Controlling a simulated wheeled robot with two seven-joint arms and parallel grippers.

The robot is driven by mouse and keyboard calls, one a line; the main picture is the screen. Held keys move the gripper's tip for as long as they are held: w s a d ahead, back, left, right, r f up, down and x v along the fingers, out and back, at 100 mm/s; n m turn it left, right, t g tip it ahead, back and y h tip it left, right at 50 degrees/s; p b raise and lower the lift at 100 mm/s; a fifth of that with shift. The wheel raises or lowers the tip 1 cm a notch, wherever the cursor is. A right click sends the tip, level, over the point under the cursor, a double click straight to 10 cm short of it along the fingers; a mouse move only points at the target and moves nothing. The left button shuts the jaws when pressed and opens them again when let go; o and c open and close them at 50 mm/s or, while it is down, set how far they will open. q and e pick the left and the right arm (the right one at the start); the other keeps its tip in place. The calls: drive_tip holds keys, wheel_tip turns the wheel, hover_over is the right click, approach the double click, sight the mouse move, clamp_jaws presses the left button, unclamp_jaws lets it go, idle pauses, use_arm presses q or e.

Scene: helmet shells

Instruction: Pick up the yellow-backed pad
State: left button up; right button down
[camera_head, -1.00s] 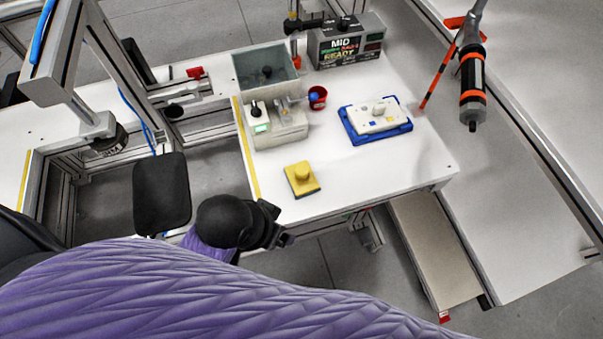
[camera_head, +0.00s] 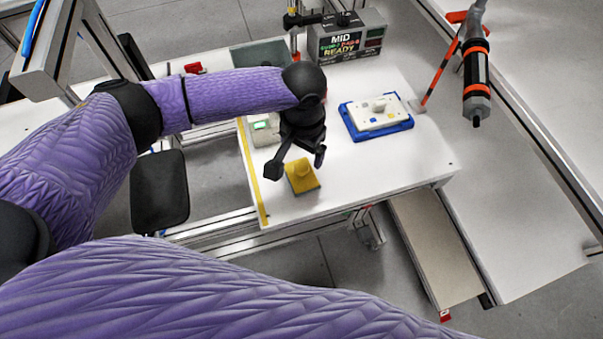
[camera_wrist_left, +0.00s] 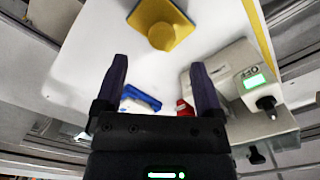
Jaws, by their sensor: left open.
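The yellow-backed pad (camera_head: 302,176) lies on the white table near its front edge. It is a square yellow block with a round knob on top and a thin dark layer beneath. It also shows at the top of the left wrist view (camera_wrist_left: 160,24), beyond the fingertips. My left gripper (camera_head: 296,165) is open and empty, with its fingers above and just behind the pad. The fingers (camera_wrist_left: 157,62) are spread apart in the left wrist view, and nothing is between them. My right gripper is not seen in either view.
A blue tray (camera_head: 350,124) with a white block (camera_head: 372,118) stands to the right of the gripper. A device with a green display (camera_head: 265,128) is partly hidden by my arm. The MID READY box (camera_head: 345,42) stands behind.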

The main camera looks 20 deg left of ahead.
sight(301, 167)
use_arm(q)
wheel_tip(301, 167, down, 7)
drive_tip(key=shift+a+b, duration=0.15)
drive_tip(key=shift+b, duration=1.1)
drive_tip(key=shift+r, duration=0.1)
clamp_jaws()
